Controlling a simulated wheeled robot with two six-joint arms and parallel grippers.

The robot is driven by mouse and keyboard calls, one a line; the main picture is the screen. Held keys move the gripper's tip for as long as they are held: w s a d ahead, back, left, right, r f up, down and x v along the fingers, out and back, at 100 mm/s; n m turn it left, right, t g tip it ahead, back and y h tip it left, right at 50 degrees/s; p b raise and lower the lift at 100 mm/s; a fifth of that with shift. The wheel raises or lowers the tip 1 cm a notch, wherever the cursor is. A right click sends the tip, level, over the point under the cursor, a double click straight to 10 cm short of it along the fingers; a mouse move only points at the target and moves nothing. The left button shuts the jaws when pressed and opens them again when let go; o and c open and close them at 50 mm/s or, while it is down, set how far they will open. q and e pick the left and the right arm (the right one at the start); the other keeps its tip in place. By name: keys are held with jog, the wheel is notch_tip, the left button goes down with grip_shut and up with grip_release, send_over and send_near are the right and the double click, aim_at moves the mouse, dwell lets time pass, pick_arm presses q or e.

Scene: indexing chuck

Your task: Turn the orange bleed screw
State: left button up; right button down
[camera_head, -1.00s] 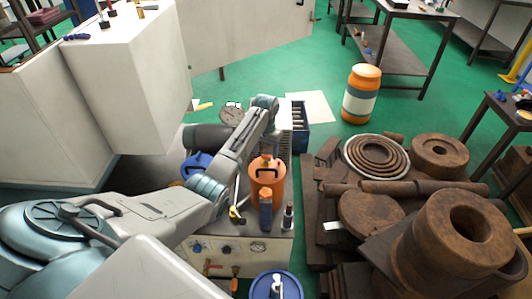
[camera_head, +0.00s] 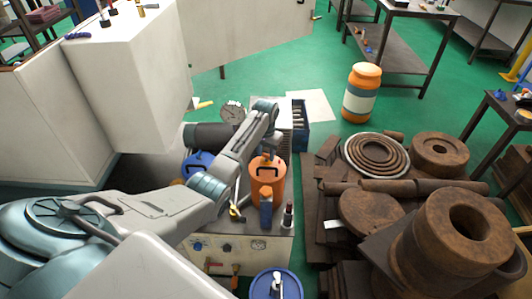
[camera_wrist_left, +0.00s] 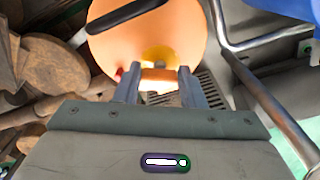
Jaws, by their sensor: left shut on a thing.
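The orange canister (camera_head: 268,186) stands on the grey bench unit, with a dark handle on its top. My left gripper (camera_head: 270,156) comes down at the far side of its top; the fingertips are small and partly hidden here. In the left wrist view the canister's round top (camera_wrist_left: 150,45) fills the upper middle. My left gripper (camera_wrist_left: 158,74) has its two fingers close on either side of a small bright orange piece, which looks like the bleed screw (camera_wrist_left: 158,84), at the canister's edge. It is shut on that piece. My right gripper is in neither view.
Rusty cast parts (camera_head: 440,250) crowd the right. A bent metal tube (camera_wrist_left: 250,75) runs beside the gripper.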

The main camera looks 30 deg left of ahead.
pick_arm(q)
jog(key=shift+r+m+p, duration=0.2)
jog(key=shift+m+p, duration=0.75)
jog(key=shift+m, duration=0.55)
jog(key=m+p, duration=0.1)
jog(key=m, duration=0.2)
jog(key=shift+a+m+p, duration=0.1)
jog(key=shift+m+p, duration=0.2)
jog(key=m+p, duration=0.1)
jog(key=m, duration=0.3)
jog(key=shift+w, duration=0.1)
jog(key=shift+w+a+f+m, duration=0.1)
jog(key=shift+m, duration=2.1)
jog(key=o, duration=1)
notch_tip(320, 180, up, 11)
jog(key=shift+f+b, duration=0.1)
jog(key=shift+b, duration=0.4)
